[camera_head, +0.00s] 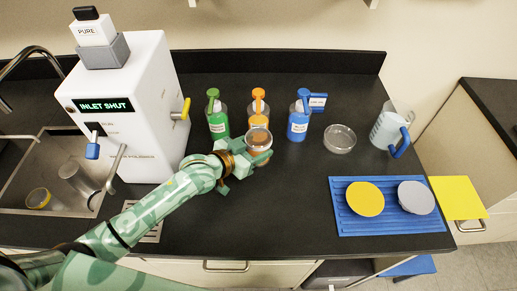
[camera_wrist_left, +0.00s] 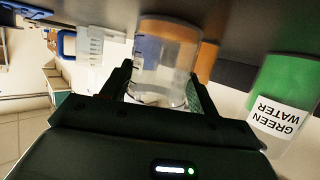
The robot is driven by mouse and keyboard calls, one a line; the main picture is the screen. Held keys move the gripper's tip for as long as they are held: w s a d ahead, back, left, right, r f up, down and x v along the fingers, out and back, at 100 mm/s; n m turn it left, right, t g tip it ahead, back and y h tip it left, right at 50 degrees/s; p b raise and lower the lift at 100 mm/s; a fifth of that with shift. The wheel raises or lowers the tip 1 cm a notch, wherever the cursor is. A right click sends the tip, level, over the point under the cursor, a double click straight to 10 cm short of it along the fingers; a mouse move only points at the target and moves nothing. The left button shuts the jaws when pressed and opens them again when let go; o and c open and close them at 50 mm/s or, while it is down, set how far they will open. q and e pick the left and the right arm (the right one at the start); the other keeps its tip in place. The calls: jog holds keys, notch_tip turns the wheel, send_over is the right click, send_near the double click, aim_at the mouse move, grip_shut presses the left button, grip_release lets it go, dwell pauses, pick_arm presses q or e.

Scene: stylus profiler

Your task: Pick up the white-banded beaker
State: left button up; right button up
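A clear beaker (camera_head: 259,139) stands at the middle of the dark counter, in front of the orange-capped bottle. In the left wrist view this beaker (camera_wrist_left: 166,62) shows upside down, with graduation marks and a whitish band near its rim. My left gripper (camera_head: 246,166) is at the beaker, with one finger on each side of it. The fingers (camera_wrist_left: 160,88) lie close along its walls; I cannot tell if both press on it. The beaker's lower part is partly hidden by the gripper in the head view. My right gripper is not in view.
Green (camera_head: 218,120), orange (camera_head: 258,112) and blue (camera_head: 298,121) bottles stand just behind. A glass dish (camera_head: 340,138) and a blue-handled jug (camera_head: 389,127) are to the right. A blue mat (camera_head: 388,224) holds two discs. A white machine (camera_head: 140,100) and a sink (camera_head: 30,160) are left.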

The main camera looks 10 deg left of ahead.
aim_at(267, 133)
pick_arm(q)
jog(key=c, duration=0.4)
jog(key=shift+o, duration=0.2)
jog(key=shift+r, duration=0.2)
jog(key=r+p, duration=0.1)
jog(key=r, duration=0.2)
jog(key=shift+s+r+p, duration=0.2)
jog(key=shift+r+p, duration=0.15)
jog(key=shift+p, duration=0.05)
jog(key=s+a+r+p, duration=0.1)
jog(key=s+r+p, duration=0.1)
jog(key=s+r, duration=0.2)
jog(key=s+a+r+p, duration=0.1)
jog(key=s+r+p, duration=0.1)
jog(key=s+r, duration=0.3)
jog(key=s, duration=0.4)
jog(key=shift+s, duration=0.25)
